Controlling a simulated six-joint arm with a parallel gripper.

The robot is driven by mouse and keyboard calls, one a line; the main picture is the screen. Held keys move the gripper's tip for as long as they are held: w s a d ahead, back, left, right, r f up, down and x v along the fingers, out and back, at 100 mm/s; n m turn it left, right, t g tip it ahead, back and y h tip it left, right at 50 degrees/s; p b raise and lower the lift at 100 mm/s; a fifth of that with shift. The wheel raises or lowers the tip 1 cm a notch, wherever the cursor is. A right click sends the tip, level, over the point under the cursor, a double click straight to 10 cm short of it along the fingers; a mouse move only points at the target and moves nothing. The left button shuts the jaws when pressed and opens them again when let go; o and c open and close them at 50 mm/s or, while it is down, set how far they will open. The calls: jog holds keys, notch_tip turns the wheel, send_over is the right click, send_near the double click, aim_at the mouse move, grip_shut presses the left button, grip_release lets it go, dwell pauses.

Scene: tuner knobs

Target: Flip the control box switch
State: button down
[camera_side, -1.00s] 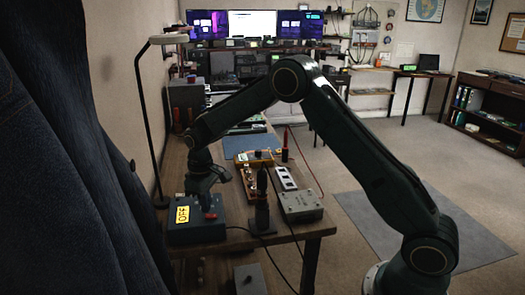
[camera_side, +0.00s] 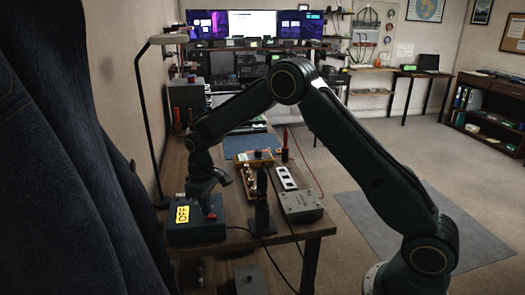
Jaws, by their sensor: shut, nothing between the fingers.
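The control box (camera_side: 198,233) is a dark blue-grey box at the near left corner of the table. A yellow label reading OFF (camera_side: 183,214) is on it. A small red switch (camera_side: 211,215) shows on its top, right of the label. My gripper (camera_side: 207,205) is shut and points down just above the red switch. Its fingertips are dark and small, so I cannot tell whether they touch the switch.
A dark upright stand (camera_side: 262,215) is right of the box. A grey box (camera_side: 300,206) sits near the table's right edge, beside a white strip (camera_side: 286,178). A yellow meter (camera_side: 254,157) lies farther back. A lamp (camera_side: 149,120) rises at the left wall.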

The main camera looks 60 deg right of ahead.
jog(key=shift+f, duration=0.55)
dwell(0.4)
jog(key=shift+r, duration=3.55)
jog(key=shift+r, duration=0.1)
